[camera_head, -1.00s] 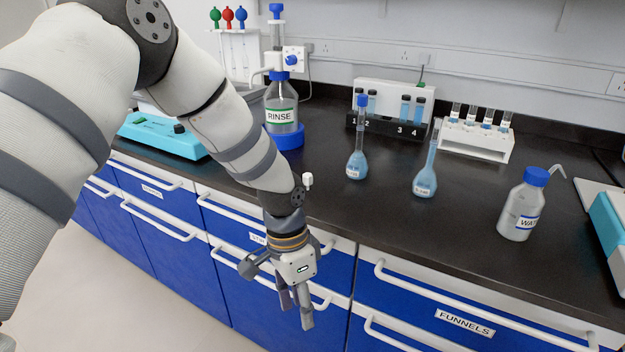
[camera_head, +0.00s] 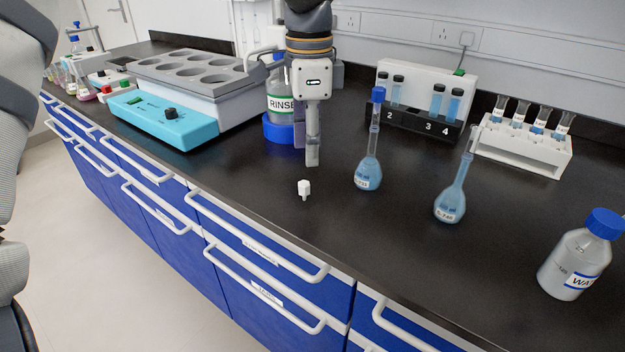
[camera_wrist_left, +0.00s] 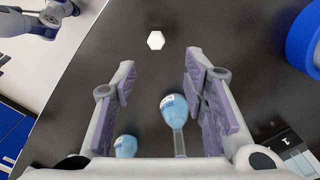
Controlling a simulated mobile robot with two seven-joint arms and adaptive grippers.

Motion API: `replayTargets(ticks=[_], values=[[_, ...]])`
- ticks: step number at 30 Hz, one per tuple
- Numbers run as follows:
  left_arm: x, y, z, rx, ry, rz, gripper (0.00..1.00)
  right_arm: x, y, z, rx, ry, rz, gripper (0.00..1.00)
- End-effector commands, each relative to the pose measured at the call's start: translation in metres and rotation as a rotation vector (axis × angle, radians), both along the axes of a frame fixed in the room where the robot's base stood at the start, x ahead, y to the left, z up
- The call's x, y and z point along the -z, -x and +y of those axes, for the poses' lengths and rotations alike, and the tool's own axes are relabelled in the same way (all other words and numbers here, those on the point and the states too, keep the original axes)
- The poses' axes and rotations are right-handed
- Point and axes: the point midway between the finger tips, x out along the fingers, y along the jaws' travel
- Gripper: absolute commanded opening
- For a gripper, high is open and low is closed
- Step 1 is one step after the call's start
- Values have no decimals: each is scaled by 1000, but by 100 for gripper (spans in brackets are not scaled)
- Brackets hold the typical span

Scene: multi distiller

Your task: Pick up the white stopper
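The white stopper (camera_head: 304,188) is a small knobbed cap on the black bench top, left of the two blue-liquid flasks. It also shows in the left wrist view as a white hexagon (camera_wrist_left: 155,41), beyond the fingertips. My left gripper (camera_head: 312,160) points down above the bench, behind the stopper and apart from it. In the left wrist view its two purple-padded fingers (camera_wrist_left: 158,70) are spread wide with nothing held. A grey-and-white part of my own body shows at that view's top left; I cannot make out the right gripper's finger state there.
A flask with a blue stopper (camera_head: 368,172) and an open flask (camera_head: 451,203) stand right of the left gripper. The rinse bottle (camera_head: 281,103) is close behind it. A water bottle (camera_head: 581,258) stands far right. The bench front left of the stopper is clear.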

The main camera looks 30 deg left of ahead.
Motion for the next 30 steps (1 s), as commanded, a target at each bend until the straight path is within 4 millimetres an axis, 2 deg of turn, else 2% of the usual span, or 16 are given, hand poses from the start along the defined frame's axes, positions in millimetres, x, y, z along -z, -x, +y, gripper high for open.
replayTargets(ticks=[3,7,13,16,22,27,28,30], values=[[24,1,0,0,0,4,40,1,1,0,0,0,5,68],[39,2,0,-1,1,2,40,0,1,0,0,0,3,68],[76,5,2,0,1,0,40,0,0,0,0,0,0,68],[85,5,2,0,1,-2,40,1,0,0,0,0,2,68],[85,5,2,0,0,-4,40,0,0,0,0,0,1,68],[84,5,2,0,0,-4,11,0,0,0,0,0,1,68],[84,5,2,0,0,-4,7,0,0,0,0,0,1,68],[84,5,2,0,0,-4,7,0,0,0,0,0,1,68]])
